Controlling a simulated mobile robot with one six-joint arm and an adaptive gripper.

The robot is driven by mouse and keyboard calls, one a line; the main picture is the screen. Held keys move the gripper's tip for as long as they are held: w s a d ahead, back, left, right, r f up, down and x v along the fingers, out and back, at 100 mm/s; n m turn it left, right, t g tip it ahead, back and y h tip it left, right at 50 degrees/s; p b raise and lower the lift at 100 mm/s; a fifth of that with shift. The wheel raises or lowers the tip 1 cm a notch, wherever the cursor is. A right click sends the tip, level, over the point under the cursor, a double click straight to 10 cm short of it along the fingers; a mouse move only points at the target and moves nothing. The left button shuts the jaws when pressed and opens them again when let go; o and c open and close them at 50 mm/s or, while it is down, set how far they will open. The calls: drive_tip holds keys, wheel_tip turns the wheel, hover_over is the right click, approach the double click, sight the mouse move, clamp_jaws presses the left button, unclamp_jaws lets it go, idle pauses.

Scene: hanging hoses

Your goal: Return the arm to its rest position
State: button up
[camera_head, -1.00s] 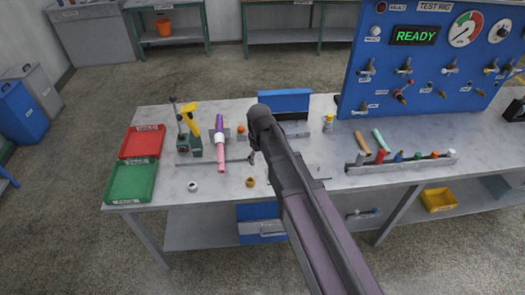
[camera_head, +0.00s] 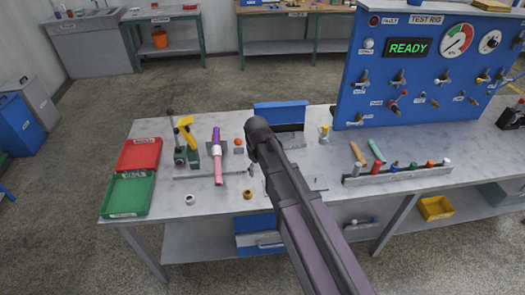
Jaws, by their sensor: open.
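My arm reaches up from the lower right of the head view as a long purple-grey link. It ends at a dark rounded joint in front of the workbench (camera_head: 215,228). I see no gripper fingers beyond that joint, so the jaws and anything between them are out of sight. The link covers part of the middle of the bench. A pink and purple hose (camera_head: 218,165) is on the bench to the left of the joint, apart from the visible arm.
A red tray (camera_head: 138,155) and a green tray (camera_head: 128,194) sit at the bench's left end. A yellow-handled tool (camera_head: 186,128) stands beside them. A blue test rig panel (camera_head: 430,70) reading READY rises at the right, behind a rack (camera_head: 405,176) of coloured fittings. Open floor lies behind the bench.

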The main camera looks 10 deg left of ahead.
drive_tip(key=s+d+m, duration=0.4)
drive_tip(key=s+d, duration=0.1)
drive_tip(key=d, duration=0.8)
drive_tip(key=s+d+f+m+b, duration=0.1)
drive_tip(key=s+d+m, duration=0.4)
drive_tip(key=d, duration=0.7)
drive_tip(key=shift+d+f+g, duration=0.2)
drive_tip(key=shift+d+g, duration=0.1)
drive_tip(key=shift+d, duration=0.1)
